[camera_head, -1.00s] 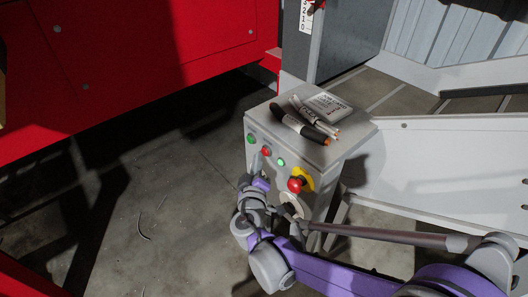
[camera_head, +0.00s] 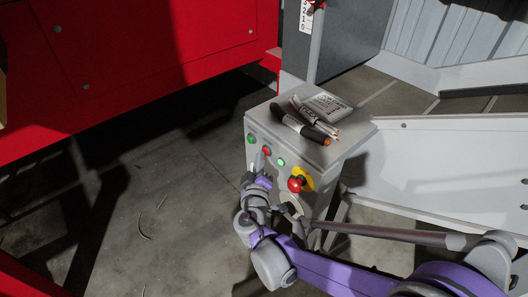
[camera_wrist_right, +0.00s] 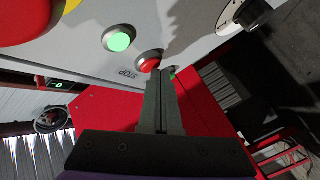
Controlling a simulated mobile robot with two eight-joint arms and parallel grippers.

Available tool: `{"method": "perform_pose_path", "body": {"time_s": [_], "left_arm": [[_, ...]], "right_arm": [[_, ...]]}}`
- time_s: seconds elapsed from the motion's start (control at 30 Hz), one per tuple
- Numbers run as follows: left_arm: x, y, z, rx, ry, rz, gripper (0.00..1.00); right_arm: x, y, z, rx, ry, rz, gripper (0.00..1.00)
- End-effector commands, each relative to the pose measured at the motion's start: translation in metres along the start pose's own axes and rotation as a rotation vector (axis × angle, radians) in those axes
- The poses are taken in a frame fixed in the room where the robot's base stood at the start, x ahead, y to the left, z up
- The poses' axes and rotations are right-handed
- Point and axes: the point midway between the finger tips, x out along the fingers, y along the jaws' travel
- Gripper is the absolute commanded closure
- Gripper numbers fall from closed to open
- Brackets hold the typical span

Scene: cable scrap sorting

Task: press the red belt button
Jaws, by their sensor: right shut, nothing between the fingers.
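The small red button (camera_head: 266,150) sits on the front face of a grey control box (camera_head: 318,168). In the right wrist view the red button (camera_wrist_right: 149,61) has a metal ring and a STOP label beside it. My right gripper (camera_head: 262,157) is shut and empty, with its fingertips right at the red button. In the wrist view the closed fingertips (camera_wrist_right: 163,72) overlap the button's edge; I cannot tell whether they touch it. My left gripper is not in view.
A green button (camera_head: 250,138) and a lit green lamp (camera_head: 281,161) flank the red button. A red emergency stop (camera_head: 296,184) on yellow is at lower right. Markers (camera_head: 308,126) and a label plate (camera_head: 326,106) lie on the box top. A black knob (camera_wrist_right: 250,14) shows in the wrist view.

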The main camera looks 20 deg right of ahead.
Motion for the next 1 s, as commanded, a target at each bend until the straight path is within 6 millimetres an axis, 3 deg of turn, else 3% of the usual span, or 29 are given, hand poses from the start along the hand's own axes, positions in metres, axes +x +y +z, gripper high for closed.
{"method": "perform_pose_path", "body": {"time_s": [0.53,1.0], "left_arm": [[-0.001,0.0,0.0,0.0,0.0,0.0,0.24],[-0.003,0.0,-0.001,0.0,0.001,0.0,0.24]], "right_arm": [[0.002,0.002,0.002,0.0,-0.001,0.001,1.0],[-0.01,-0.007,-0.007,0.0,-0.001,0.0,1.0]]}}
